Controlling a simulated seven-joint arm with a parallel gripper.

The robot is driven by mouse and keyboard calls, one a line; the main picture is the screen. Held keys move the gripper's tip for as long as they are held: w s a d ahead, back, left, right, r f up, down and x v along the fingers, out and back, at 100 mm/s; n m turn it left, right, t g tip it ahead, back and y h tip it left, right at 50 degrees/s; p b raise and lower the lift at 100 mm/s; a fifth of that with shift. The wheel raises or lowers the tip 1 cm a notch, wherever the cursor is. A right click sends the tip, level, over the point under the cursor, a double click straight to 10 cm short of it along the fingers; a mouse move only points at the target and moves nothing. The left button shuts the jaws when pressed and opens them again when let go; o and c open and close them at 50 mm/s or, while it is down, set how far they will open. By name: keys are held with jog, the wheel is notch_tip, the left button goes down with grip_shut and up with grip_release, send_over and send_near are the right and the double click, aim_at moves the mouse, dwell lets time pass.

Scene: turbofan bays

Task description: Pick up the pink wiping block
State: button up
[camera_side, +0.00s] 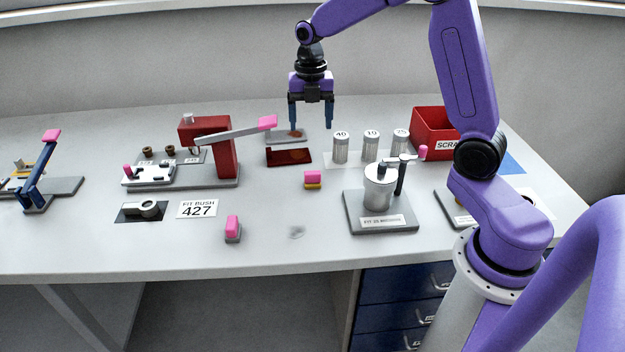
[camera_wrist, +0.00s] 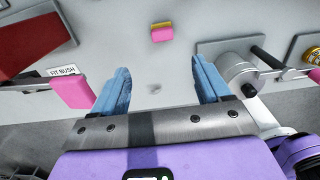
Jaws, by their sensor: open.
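Two small pink-topped blocks stand on the bench, and I cannot tell which one is the wiping block. One is pink over yellow (camera_side: 313,179), near the bench's middle; it also shows at the top of the wrist view (camera_wrist: 162,32). The other is pink over grey (camera_side: 232,230), near the front edge, and I cannot make it out in the wrist view. My gripper (camera_side: 310,127) is open and empty, pointing down, high above the back of the bench. Its two blue fingers frame bare bench in the wrist view (camera_wrist: 160,64).
A red press (camera_side: 222,150) has a pink-tipped lever reaching right near my gripper. Several metal cylinders (camera_side: 371,146) and a red scrap bin (camera_side: 430,126) stand at right. A metal pot fixture (camera_side: 380,190) is front right. A grey smudge (camera_side: 296,232) marks clear bench.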

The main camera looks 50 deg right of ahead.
aim_at(312, 171)
notch_tip(312, 171, down, 17)
jog(key=shift+s+d+r, duration=0.15)
jog(key=shift+r, duration=0.05)
dwell(0.5)
jog(key=shift+c, duration=0.3)
jog(key=c, duration=1.1)
jog(key=shift+r, duration=0.1)
